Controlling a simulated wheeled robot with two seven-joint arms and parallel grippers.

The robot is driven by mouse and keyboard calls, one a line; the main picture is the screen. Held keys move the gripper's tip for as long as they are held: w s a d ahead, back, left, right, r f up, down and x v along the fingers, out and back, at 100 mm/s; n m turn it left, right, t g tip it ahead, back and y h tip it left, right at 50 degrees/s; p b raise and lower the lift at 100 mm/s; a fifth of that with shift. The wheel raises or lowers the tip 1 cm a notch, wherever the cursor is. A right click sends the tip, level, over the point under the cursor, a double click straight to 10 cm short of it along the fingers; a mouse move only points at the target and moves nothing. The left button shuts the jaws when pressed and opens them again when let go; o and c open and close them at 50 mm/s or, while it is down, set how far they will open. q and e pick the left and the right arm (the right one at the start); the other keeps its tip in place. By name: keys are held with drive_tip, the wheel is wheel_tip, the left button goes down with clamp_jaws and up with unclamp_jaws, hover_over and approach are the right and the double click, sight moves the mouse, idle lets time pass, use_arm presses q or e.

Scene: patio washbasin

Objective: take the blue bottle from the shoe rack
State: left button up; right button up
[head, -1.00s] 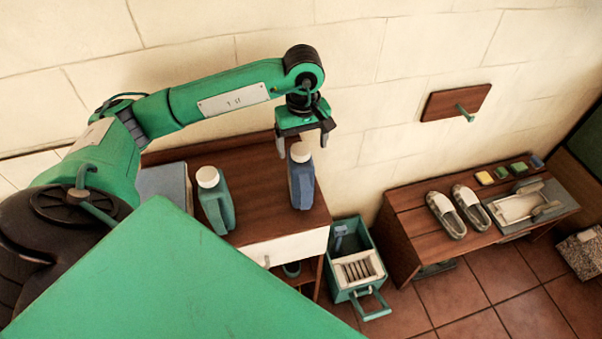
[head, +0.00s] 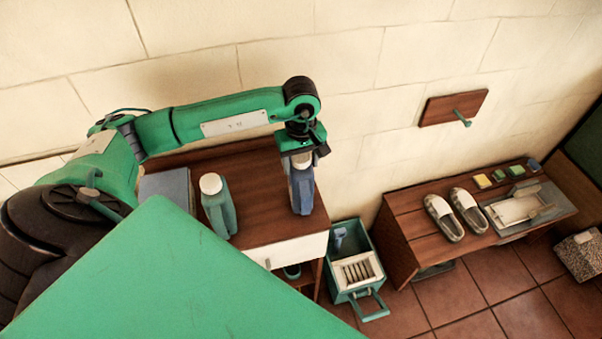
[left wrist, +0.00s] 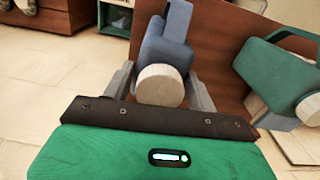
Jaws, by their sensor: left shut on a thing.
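The blue bottle (head: 302,189) stands upright near the right end of a brown wooden cabinet top, the likely shoe rack (head: 262,186). My left gripper (head: 301,160) comes down from above and is shut on the blue bottle at its upper part. In the left wrist view the blue bottle (left wrist: 166,48) lies between the two fingers, its pale round cap (left wrist: 160,86) facing the camera. A green bottle (head: 218,208) with a white cap stands to the left, apart from the gripper. It also shows in the left wrist view (left wrist: 277,72). My right gripper is not in view.
A grey-blue box (head: 168,187) sits at the cabinet's left end. A green crate (head: 357,270) stands on the tiles to the right. A low bench (head: 412,240) holds white shoes (head: 455,212) and a grey tray. A wall-mounted peg board (head: 452,107) is above.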

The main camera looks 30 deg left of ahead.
use_arm(q)
drive_tip(key=shift+r, duration=0.1)
clamp_jaws()
drive_tip(key=shift+w, duration=0.1)
